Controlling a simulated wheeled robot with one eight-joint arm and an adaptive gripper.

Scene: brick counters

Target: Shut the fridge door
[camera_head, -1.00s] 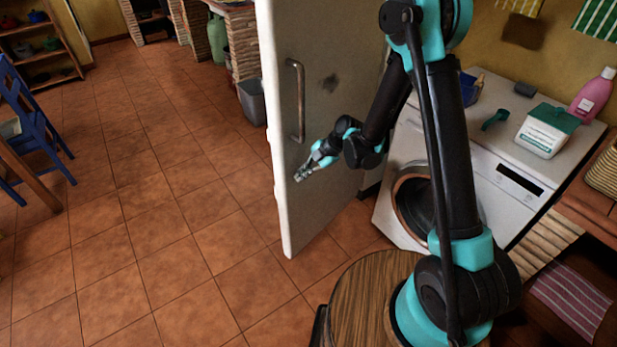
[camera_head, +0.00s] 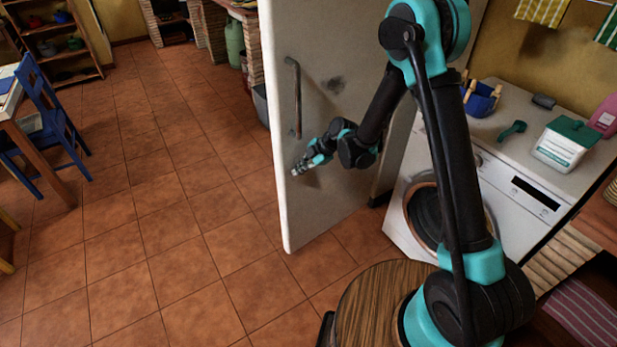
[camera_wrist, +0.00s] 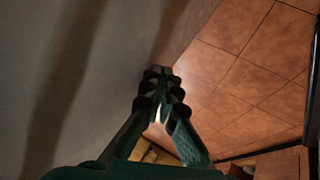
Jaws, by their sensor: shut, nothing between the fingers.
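The fridge door (camera_head: 340,115) is a tall off-white panel standing open in the middle of the head view, with a dark vertical bar handle (camera_head: 294,97) near its left edge. My gripper (camera_head: 296,171) is shut and empty, below the handle and close to the door's face near its free edge. In the wrist view the fingertips (camera_wrist: 160,74) are together beside the grey door surface (camera_wrist: 75,70). I cannot tell whether they touch it. The fridge's inside is hidden.
A white washing machine (camera_head: 405,240) stands right of the door, with a blue basket (camera_head: 481,99) and a detergent tub (camera_head: 566,146) on top. A blue chair (camera_head: 62,125) and a wooden table (camera_head: 35,150) are at left. Tiled floor (camera_head: 170,220) between is clear.

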